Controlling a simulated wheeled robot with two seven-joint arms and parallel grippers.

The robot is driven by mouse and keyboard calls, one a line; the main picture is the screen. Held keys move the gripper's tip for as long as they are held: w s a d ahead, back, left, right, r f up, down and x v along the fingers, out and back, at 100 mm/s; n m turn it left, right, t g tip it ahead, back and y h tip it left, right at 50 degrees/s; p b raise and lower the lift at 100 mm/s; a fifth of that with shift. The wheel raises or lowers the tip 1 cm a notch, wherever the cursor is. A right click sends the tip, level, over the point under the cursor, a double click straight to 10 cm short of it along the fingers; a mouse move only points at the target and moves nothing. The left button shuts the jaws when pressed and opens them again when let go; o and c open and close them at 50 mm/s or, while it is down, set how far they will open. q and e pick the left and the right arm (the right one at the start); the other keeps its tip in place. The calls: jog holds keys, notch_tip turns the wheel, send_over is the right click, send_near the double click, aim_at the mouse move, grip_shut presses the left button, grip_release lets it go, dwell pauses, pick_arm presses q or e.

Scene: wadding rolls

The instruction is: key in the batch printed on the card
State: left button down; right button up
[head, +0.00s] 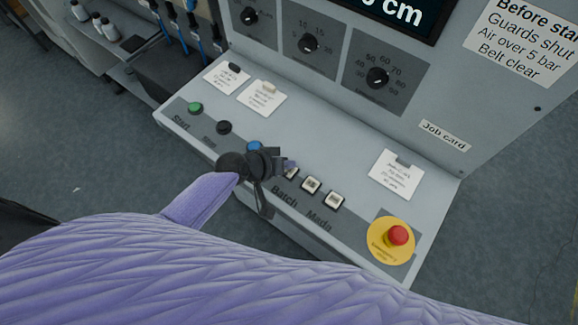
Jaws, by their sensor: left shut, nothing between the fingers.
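The job card (397,176) is a white paper held by a clip on the right of the sloping console, under a "Job card" label (444,135). Its print is too small to read.
A blue button (254,147) is partly behind my gripper. Green (196,108) and black (224,127) buttons lie to the left, a red emergency stop (398,236) to the right. Two paper notes (262,97) lie behind. Dials (377,77) and a display (395,10) stand above.

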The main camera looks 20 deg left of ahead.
dwell(0.8)
pick_arm(q)
jog(key=shift+f+b, duration=0.4)
jog(key=shift+f, duration=0.05)
jog(key=shift+f+b, duration=0.4)
dwell(0.3)
dwell(0.4)
jog(key=shift+r+p, duration=0.8)
jog(key=shift+r, duration=0.05)
jog(key=shift+r, duration=0.1)
notch_tip(320, 180, up, 5)
jog(key=p, duration=0.5)
